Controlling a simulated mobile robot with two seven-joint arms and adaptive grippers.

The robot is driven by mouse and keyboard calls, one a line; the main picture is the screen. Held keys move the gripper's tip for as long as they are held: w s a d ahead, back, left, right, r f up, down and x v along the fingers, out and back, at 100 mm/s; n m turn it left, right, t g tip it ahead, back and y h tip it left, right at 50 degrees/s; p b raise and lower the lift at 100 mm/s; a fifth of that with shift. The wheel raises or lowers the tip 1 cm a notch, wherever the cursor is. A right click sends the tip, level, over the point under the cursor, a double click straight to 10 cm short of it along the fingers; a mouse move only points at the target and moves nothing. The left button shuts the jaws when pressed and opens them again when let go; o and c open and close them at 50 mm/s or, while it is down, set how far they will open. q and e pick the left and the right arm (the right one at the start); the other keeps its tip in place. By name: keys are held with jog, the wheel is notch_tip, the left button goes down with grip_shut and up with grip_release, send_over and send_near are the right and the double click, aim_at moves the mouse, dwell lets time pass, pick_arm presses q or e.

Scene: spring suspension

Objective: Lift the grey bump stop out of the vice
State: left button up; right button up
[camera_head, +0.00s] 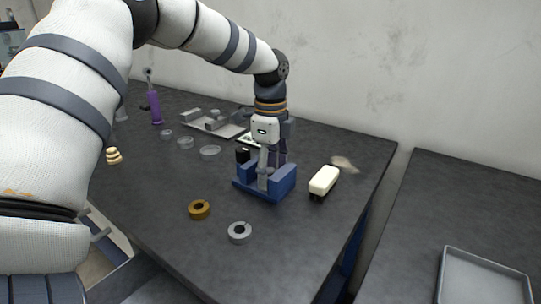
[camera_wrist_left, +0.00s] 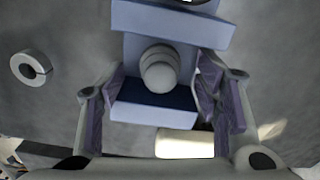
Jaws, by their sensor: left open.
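The blue vice (camera_head: 284,181) stands on the dark table, and its two jaws (camera_wrist_left: 170,18) show in the left wrist view. The grey bump stop (camera_wrist_left: 159,70) is a rounded, ribbed piece seen end-on between the jaws. In the head view I cannot clearly tell it from the fingers in front of it. My left gripper (camera_head: 271,168) points down over the vice. Its fingers (camera_wrist_left: 160,88) are open, one on each side of the bump stop, with visible gaps to it. My right gripper is not in view.
A brass split ring (camera_head: 199,209) and a grey split ring (camera_head: 239,232) lie in front of the vice. A cream-topped block (camera_head: 323,180) is close on its right. A tray of metal parts (camera_head: 215,125) lies behind. The table's right front is clear.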

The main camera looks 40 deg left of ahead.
aim_at(269, 169)
pick_arm(q)
jog(key=c, duration=1.3)
jog(key=shift+a, duration=0.1)
jog(key=shift+a+r, duration=0.1)
jog(key=shift+r, duration=0.2)
jog(key=shift+r+p, duration=0.45)
jog(key=shift+r, duration=2.75)
